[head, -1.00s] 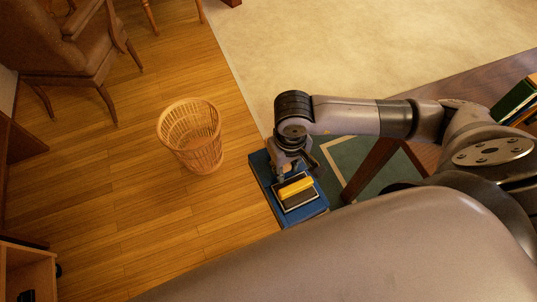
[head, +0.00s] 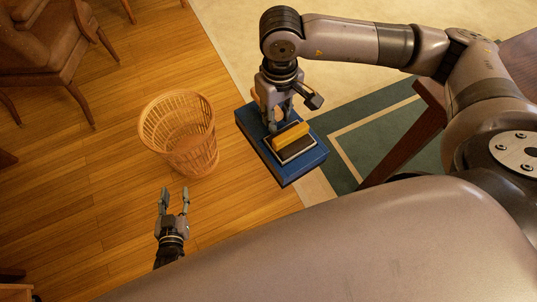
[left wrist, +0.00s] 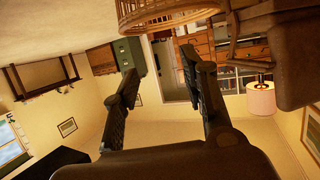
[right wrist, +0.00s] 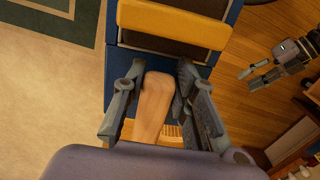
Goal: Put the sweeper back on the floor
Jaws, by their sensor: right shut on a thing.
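The sweeper (head: 312,161) is a flat blue body with a dark panel and a yellow bar on top. In the head view it hangs below my right gripper (head: 272,115), over the border of wood floor and carpet. Whether its underside touches anything cannot be told. In the right wrist view its wooden handle (right wrist: 153,110) sits between the fingers of my right gripper (right wrist: 157,75), which is shut on it; the blue body and yellow bar (right wrist: 175,25) lie beyond. My left gripper (head: 174,197) is open and empty, left of the sweeper; its spread fingers show in the left wrist view (left wrist: 158,80).
A wicker basket (head: 180,133) stands on the wood floor (head: 90,190), close to the sweeper's left. A brown chair (head: 50,50) stands at the upper left. A dark wooden table leg (head: 410,145) is right of the sweeper, by a green-bordered carpet (head: 375,125). Floor left of my left gripper is clear.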

